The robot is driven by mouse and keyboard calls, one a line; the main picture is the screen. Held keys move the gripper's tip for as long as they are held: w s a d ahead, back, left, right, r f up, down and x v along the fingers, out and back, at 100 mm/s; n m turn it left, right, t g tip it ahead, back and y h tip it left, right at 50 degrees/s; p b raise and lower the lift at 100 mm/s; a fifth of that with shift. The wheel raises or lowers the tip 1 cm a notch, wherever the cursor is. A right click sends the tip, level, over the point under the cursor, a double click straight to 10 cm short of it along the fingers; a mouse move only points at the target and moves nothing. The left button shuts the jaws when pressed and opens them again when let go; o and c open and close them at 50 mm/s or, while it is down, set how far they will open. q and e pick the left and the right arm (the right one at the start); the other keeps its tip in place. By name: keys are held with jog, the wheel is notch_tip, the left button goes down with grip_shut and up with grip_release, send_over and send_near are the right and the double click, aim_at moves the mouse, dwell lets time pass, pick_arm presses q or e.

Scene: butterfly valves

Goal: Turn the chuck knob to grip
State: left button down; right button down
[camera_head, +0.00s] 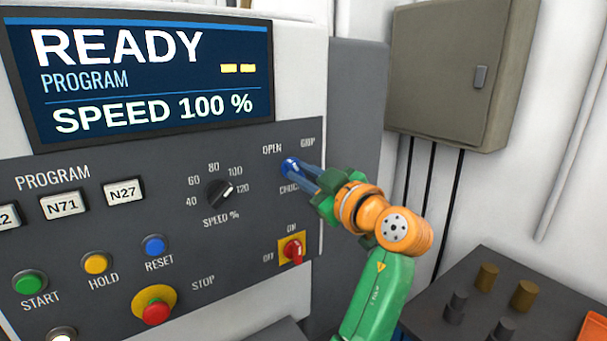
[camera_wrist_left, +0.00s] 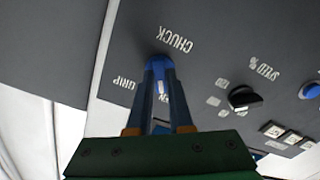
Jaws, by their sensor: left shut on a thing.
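The chuck knob (camera_head: 289,166) is a blue knob on the dark control panel (camera_head: 258,215), at its upper right. The labels OPEN and GRIP stand above it, and CHUCK is printed below it, partly covered by my gripper. My left gripper (camera_head: 299,171) comes from the right and is shut on the knob. In the left wrist view, both fingers (camera_wrist_left: 160,82) reach up to the blue knob (camera_wrist_left: 158,62) and sit on its sides. I cannot tell which label the knob points to. My right gripper is not in view.
The black speed dial (camera_head: 219,193) is left of the knob. A red switch (camera_head: 292,251) on a yellow plate sits below it. A grey cabinet (camera_head: 450,70) hangs on the wall at right. A dark table (camera_head: 470,290) with several small cylinders stands at lower right.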

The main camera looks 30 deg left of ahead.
pick_arm(q)
jog(key=shift+m, duration=1.5)
jog(key=m, duration=0.2)
jog(key=shift+m, duration=0.4)
jog(key=m, duration=0.3)
jog(key=shift+r, duration=0.1)
jog(key=shift+m+p, duration=0.5)
jog(key=shift+m, duration=1.1)
jog(key=c, duration=0.8)
grip_release()
jog(key=shift+d, duration=0.1)
